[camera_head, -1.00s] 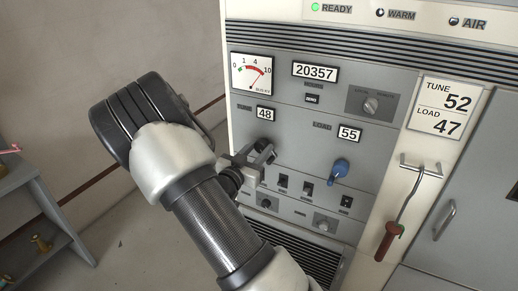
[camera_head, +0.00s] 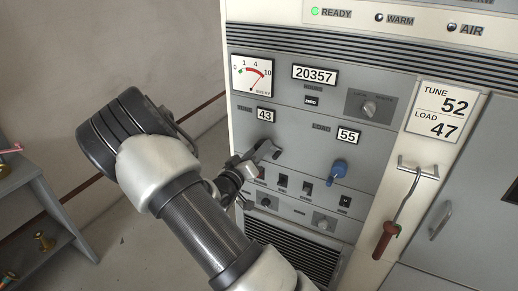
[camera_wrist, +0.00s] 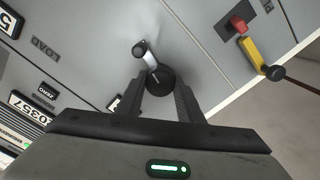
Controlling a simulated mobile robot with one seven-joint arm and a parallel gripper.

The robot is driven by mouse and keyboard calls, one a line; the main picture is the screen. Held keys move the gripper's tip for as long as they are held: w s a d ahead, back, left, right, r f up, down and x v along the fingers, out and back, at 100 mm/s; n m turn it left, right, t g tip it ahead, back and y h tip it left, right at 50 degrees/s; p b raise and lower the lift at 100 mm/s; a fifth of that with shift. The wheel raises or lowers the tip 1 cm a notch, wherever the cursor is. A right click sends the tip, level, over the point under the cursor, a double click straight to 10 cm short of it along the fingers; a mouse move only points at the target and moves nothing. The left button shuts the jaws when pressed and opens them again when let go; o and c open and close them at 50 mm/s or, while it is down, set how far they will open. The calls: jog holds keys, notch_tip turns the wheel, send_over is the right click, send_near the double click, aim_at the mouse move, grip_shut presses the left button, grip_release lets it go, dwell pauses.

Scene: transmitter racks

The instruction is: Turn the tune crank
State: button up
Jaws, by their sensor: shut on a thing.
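The tune crank (camera_wrist: 150,62) is on the grey panel, with a silver arm and black ends in the wrist view. My gripper (camera_wrist: 161,92) is shut on the crank's near black end; the two fingers sit on either side of it. In the head view my gripper (camera_head: 248,164) is at the panel below the tune counter (camera_head: 265,115), which reads 43, and hides much of the crank. The placard (camera_head: 440,111) reads TUNE 52 and LOAD 47.
The blue load crank (camera_head: 339,169) is right of my gripper, under the load counter (camera_head: 348,136) reading 55. Several switches sit below. A red-handled hook (camera_head: 386,238) hangs at the right. The wrist view shows a yellow lever (camera_wrist: 252,52). A grey shelf (camera_head: 50,205) stands left.

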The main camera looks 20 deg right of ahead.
dwell(0.5)
jog(key=o, duration=1.1)
jog(key=shift+c, duration=0.2)
jog(key=b+v, duration=0.1)
jog(key=v, duration=1.6)
jog(key=shift+s+b, duration=0.2)
jog(key=shift+b, duration=0.2)
jog(key=shift+a+f, duration=0.1)
jog(key=shift+a, duration=0.05)
